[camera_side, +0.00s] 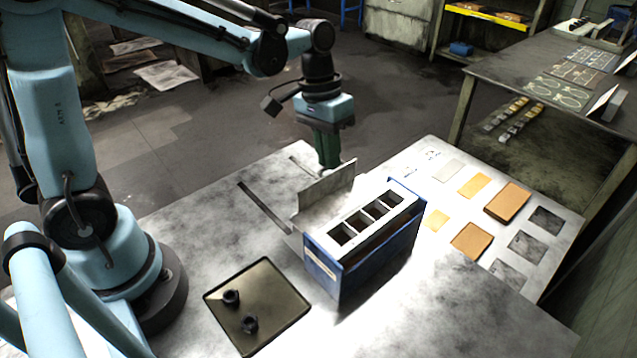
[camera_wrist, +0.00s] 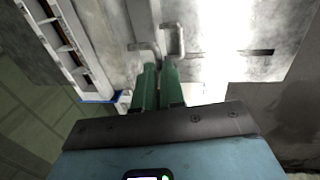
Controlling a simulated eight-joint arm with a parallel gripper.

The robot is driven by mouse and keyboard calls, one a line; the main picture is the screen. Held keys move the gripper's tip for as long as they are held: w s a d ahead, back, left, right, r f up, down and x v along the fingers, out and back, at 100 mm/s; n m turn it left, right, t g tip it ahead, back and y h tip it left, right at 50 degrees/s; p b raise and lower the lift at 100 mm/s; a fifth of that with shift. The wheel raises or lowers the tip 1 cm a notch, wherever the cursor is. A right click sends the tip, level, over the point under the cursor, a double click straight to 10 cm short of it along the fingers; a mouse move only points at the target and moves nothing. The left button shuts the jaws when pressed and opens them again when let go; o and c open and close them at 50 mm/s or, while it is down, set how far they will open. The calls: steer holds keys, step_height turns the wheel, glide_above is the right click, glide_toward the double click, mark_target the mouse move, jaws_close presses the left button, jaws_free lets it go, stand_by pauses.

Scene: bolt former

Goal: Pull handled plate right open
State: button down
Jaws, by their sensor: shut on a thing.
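The handled plate (camera_side: 326,188) is a grey metal panel standing upright beside the blue box (camera_side: 378,262), whose white top has a row of square openings. My gripper (camera_side: 328,164) points down behind the plate, its green fingers partly hidden by the plate's upper edge. In the wrist view my gripper's green fingers (camera_wrist: 158,68) are close together at the plate's metal handle (camera_wrist: 174,42). They are shut on the handle. The plate's edge (camera_wrist: 140,18) runs away from the fingers there. The exact grip contact is hidden in the side view.
A dark tray (camera_side: 272,284) with two black round parts lies at the front. A slot (camera_side: 264,208) is cut in the table left of the plate. A white board (camera_side: 470,278) with flat tan and grey pieces lies right of the box. The table's left part is clear.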

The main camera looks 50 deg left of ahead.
steer(key=c, duration=1.2)
jaws_free()
steer(key=shift+a, duration=0.25)
steer(key=shift+r, duration=0.1)
steer(key=r, duration=0.4)
steer(key=a+r, duration=0.1)
steer(key=r, duration=0.2)
steer(key=a+r, duration=0.1)
steer(key=r, duration=0.3)
steer(key=shift+r, duration=0.35)
steer(key=shift+s+a+f+t+y, duration=0.25)
steer(key=shift+s+f+t+y, duration=0.1)
steer(key=shift+s+f+t, duration=0.95)
steer(key=shift+s+a+f+t+y, duration=0.3)
steer(key=shift+s+f+t, duration=0.8)
steer(key=shift+s+f, duration=0.25)
steer(key=shift+s+a+f+t+y, duration=0.2)
steer(key=shift+s+f+t+y, duration=0.15)
steer(key=shift+s+f+t, duration=0.95)
